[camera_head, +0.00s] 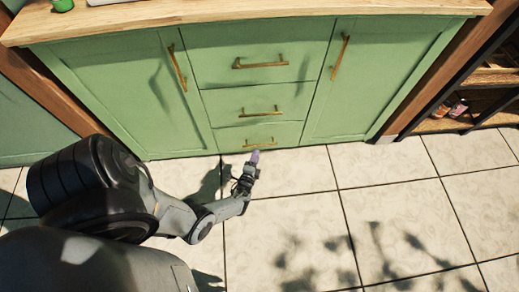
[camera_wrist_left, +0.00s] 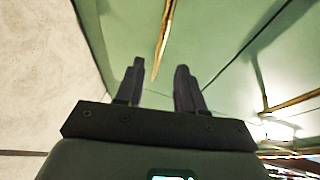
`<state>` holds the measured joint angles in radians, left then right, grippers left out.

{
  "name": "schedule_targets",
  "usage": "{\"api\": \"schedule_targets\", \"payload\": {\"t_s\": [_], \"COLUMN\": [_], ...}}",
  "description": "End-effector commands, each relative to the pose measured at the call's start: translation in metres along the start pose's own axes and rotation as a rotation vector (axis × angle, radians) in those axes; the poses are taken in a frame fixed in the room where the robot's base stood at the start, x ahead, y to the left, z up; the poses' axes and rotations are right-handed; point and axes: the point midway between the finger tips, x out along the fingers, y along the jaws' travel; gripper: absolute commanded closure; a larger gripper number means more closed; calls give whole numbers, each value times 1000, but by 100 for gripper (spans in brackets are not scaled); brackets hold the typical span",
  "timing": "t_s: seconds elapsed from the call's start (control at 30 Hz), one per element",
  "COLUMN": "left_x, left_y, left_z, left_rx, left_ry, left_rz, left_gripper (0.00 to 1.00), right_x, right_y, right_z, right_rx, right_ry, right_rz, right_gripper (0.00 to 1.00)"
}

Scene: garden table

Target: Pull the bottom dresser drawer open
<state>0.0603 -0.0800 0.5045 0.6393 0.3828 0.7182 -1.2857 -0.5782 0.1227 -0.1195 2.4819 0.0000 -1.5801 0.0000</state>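The green dresser (camera_head: 110,75) has three stacked drawers in its middle. The bottom drawer (camera_head: 230,138) is closed and sits just above the floor, with a thin brass bar handle (camera_head: 260,143). My left gripper (camera_head: 254,156) is low in front of this drawer, just below the handle in the head view. In the left wrist view, my left gripper's (camera_wrist_left: 159,65) two dark fingers are apart. The brass handle (camera_wrist_left: 164,35) runs into the gap between them; I cannot tell whether they touch it. My right gripper is not in view.
The middle drawer (camera_head: 225,104) and top drawer (camera_head: 220,70) are closed, each with a brass handle. Cabinet doors flank them. A dark shelf rack (camera_head: 480,78) stands at the right. The tiled floor (camera_head: 300,220) before the dresser is clear.

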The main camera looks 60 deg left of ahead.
Motion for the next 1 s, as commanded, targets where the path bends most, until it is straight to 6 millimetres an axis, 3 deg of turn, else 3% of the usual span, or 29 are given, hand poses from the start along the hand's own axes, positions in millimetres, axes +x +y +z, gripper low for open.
{"api": "schedule_targets", "payload": {"t_s": [0.2, 0.4, 0.87, 1.0], "left_x": [37, 58, 66, 66], "left_y": [3, 2, 0, 0], "left_z": [0, 0, 0, 0], "left_rx": [-1, -1, 0, 0], "left_ry": [1, 0, 1, 1], "left_rz": [-3, -2, 0, 0], "left_gripper": [62, 62, 62, 83], "right_x": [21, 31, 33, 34], "right_y": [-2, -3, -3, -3], "right_z": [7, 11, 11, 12], "right_rx": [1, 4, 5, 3], "right_ry": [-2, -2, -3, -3], "right_rz": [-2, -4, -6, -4], "right_gripper": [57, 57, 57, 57]}}
